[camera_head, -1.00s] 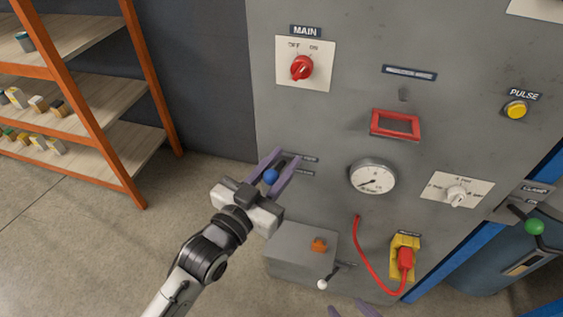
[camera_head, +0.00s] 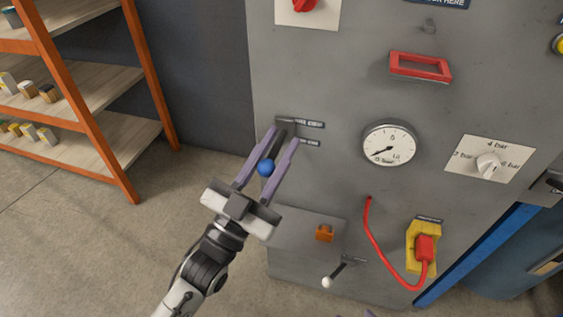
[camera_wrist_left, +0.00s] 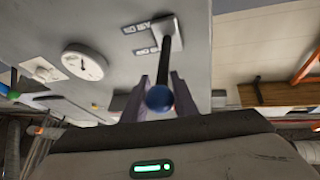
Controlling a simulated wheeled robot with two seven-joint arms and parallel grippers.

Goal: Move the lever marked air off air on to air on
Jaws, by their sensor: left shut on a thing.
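The lever is a dark rod with a blue ball knob (camera_head: 266,168), standing out from a mount on the left part of the grey panel. Two small dark labels (camera_head: 307,124) sit beside the mount; their words are too small to read surely. My left gripper (camera_head: 279,150) has its purple fingers on either side of the rod and is shut on the lever. In the left wrist view the blue knob (camera_wrist_left: 159,98) sits between the fingers, with the rod running to its plate (camera_wrist_left: 168,32). Only a purple sliver of my right gripper shows at the bottom edge.
A pressure gauge (camera_head: 390,145), red frame handle (camera_head: 420,66) and bar selector (camera_head: 488,165) are to the right. Below are a grey box with an orange button (camera_head: 324,233), a white-knobbed lever (camera_head: 328,282) and a red cable (camera_head: 377,250). Shelves (camera_head: 90,90) stand left.

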